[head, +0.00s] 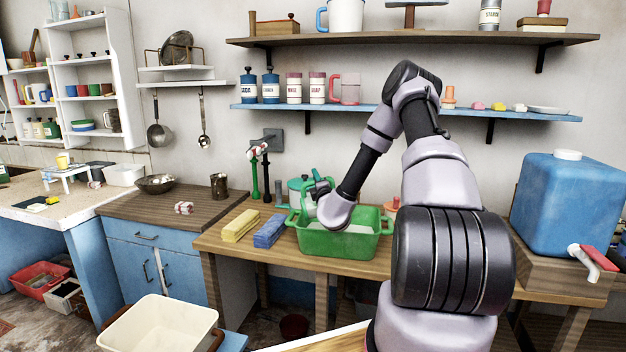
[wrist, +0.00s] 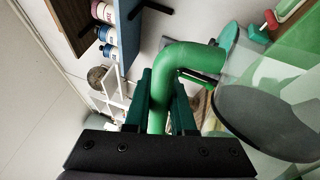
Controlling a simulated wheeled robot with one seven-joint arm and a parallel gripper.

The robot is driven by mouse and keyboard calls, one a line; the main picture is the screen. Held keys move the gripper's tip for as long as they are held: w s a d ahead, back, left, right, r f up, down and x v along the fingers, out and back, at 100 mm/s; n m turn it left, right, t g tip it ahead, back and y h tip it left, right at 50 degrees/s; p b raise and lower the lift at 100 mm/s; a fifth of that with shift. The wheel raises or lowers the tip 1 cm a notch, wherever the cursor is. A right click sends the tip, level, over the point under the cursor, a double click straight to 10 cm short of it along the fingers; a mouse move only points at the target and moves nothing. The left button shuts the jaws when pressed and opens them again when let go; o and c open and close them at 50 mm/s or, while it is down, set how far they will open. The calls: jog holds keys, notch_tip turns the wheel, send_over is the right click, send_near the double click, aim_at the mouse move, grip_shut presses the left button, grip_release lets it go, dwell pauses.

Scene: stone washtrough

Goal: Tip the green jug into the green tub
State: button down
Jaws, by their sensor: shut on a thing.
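My gripper (head: 317,186) is above the green tub (head: 325,243), near its back left. In the wrist view my gripper (wrist: 161,88) is shut on the green handle of the green jug (wrist: 196,58). The jug's clear-looking body extends to the right in that view, with a dark grey oval surface across it. In the head view my wrist hides most of the jug, so its tilt is hard to tell. The tub stands on the wooden counter, with a pale surface inside it. I see no stream falling from the jug.
A yellow block (head: 240,225) and a blue block (head: 269,231) lie left of the tub. Taps (head: 261,165) and a teal pot (head: 296,188) stand behind. A blue shelf (head: 440,112) runs above my gripper. A big blue container (head: 566,205) stands right.

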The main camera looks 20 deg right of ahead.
jog(key=shift+d+m, duration=0.35)
jog(key=shift+m, duration=0.15)
jog(key=shift+s+d, duration=0.1)
jog(key=shift+d, duration=0.1)
